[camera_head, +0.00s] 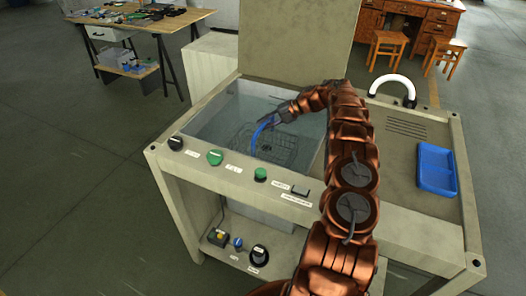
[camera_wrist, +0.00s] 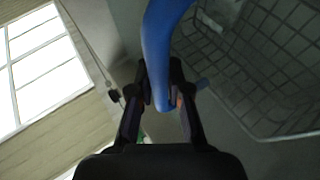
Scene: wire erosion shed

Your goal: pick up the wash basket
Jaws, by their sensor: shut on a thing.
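The wire wash basket (camera_head: 266,147) is in the open basin of the washing machine, with a blue handle (camera_head: 261,131) rising at its left side. My gripper (camera_head: 287,112) reaches over the basin from the right and is shut on this blue handle. In the wrist view the handle (camera_wrist: 160,55) runs down between the two dark fingers (camera_wrist: 160,100), and the wire mesh of the basket (camera_wrist: 265,65) shows at the upper right. I cannot tell whether the basket touches the basin floor.
The basin's front panel (camera_head: 233,176) carries green and black knobs. A raised lid (camera_head: 297,45) stands behind the basin. A blue tray (camera_head: 436,169) lies on the right worktop, near a white curved pipe (camera_head: 392,83). A cluttered table (camera_head: 140,20) stands at the far left.

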